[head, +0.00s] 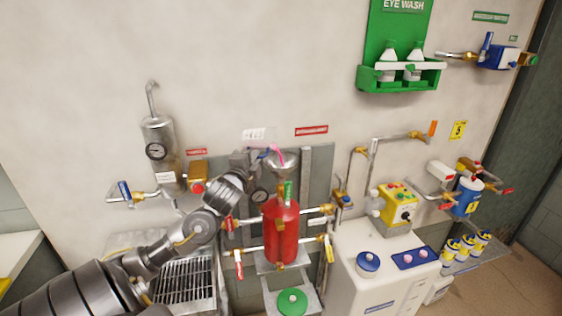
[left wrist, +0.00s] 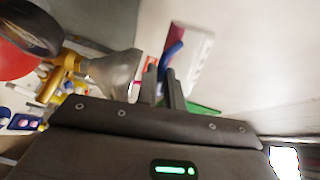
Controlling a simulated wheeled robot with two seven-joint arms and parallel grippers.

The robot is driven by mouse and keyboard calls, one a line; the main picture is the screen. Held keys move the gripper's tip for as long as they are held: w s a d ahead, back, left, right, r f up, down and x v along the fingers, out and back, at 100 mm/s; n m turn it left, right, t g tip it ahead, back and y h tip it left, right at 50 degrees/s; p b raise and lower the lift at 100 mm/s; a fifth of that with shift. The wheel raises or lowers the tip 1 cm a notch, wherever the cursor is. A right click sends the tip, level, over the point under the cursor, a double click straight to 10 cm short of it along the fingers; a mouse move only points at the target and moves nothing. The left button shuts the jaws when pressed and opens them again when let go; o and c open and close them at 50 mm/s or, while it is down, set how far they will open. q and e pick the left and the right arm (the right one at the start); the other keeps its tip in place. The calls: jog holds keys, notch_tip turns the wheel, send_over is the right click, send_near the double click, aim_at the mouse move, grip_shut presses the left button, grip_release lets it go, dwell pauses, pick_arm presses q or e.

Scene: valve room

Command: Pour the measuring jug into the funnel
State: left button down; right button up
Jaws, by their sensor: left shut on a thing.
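The funnel (head: 285,166) is a grey metal cone above a red tank (head: 282,232) in the head view; it also shows at left in the left wrist view (left wrist: 112,72). My left gripper (head: 243,161) is beside the funnel's left rim. It is shut on the measuring jug, whose blue handle (left wrist: 173,52) rises from between the fingertips in the left wrist view. In the head view only a small pink and purple part of the jug (head: 277,153) shows, at the funnel's mouth. I cannot tell its exact tilt or fill. My right gripper is not in view.
A round gauge (head: 259,196) and pipes with red and yellow valve handles surround the tank. A grey cylinder with a gauge (head: 158,138) hangs at left. A white cabinet (head: 375,265) stands at right. A green eye wash shelf (head: 400,78) hangs above. The wall above the funnel is mostly clear.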

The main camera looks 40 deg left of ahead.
pick_arm(q)
jog(key=shift+a+f+m+b, duration=0.2)
jog(key=shift+f+m+b, duration=0.15)
jog(key=shift+m+b, duration=0.55)
jog(key=shift+r+m+b, duration=0.2)
jog(key=shift+m+b, duration=0.3)
jog(key=shift+b, duration=0.2)
dwell(0.3)
